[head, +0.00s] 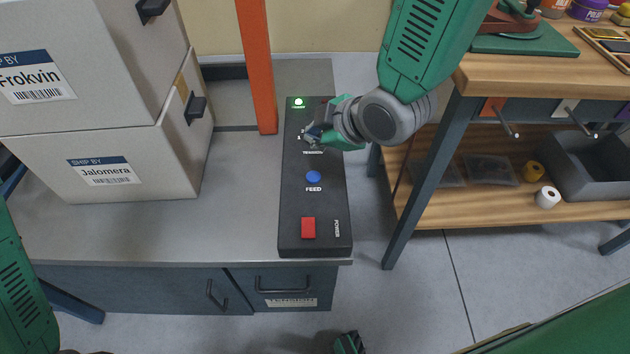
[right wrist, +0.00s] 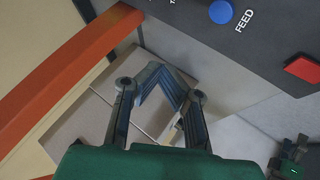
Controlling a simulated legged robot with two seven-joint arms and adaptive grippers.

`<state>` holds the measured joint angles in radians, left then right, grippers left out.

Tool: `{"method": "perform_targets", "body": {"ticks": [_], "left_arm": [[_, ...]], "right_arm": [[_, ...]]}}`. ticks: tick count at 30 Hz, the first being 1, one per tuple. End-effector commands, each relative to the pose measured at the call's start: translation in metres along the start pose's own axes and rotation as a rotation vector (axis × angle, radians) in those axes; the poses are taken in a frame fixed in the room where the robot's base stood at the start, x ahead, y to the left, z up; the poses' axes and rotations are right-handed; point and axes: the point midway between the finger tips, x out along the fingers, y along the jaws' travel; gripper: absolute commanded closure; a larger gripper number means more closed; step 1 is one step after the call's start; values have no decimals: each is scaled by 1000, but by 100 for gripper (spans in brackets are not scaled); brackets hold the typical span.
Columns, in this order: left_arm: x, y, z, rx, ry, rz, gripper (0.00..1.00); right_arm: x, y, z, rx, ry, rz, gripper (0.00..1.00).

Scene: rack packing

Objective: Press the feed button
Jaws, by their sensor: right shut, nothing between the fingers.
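The feed button (head: 313,177) is a round blue button on a long dark control panel (head: 290,200), with the word FEED printed below it. The button also shows at the top of the right wrist view (right wrist: 221,12). My right gripper (head: 312,136) is over the upper part of the panel, behind the feed button in the head view and apart from it. In the right wrist view the fingers (right wrist: 162,76) are shut and empty. The gripper hides part of the panel's upper controls and lettering.
A red power button (head: 308,228) is nearer the panel's front end, and a lit green button (head: 298,102) is at its far end. An orange post (head: 257,65) stands left of the panel. Stacked boxes (head: 120,165) are further left; a wooden workbench (head: 520,70) is right.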

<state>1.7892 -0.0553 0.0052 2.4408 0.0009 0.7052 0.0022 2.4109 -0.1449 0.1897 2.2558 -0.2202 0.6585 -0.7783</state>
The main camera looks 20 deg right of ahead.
Motion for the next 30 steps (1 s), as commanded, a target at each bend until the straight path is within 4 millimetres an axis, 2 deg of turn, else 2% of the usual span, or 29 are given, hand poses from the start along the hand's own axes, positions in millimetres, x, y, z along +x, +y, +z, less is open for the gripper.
{"method": "perform_targets", "body": {"ticks": [8, 14, 27, 30], "left_arm": [[-1, 0, 0, -1, 0, -1, 44], [8, 0, 0, -1, 0, 0, 44], [63, 0, 3, -1, 0, 0, 44], [68, 0, 4, -1, 0, -1, 44]], "right_arm": [[0, 1, 2, 5, 1, -1, 100], [6, -4, 9, 9, 2, -1, 100], [47, -35, 36, 6, -1, -1, 100], [54, -40, 42, 6, -1, -3, 100]]}}
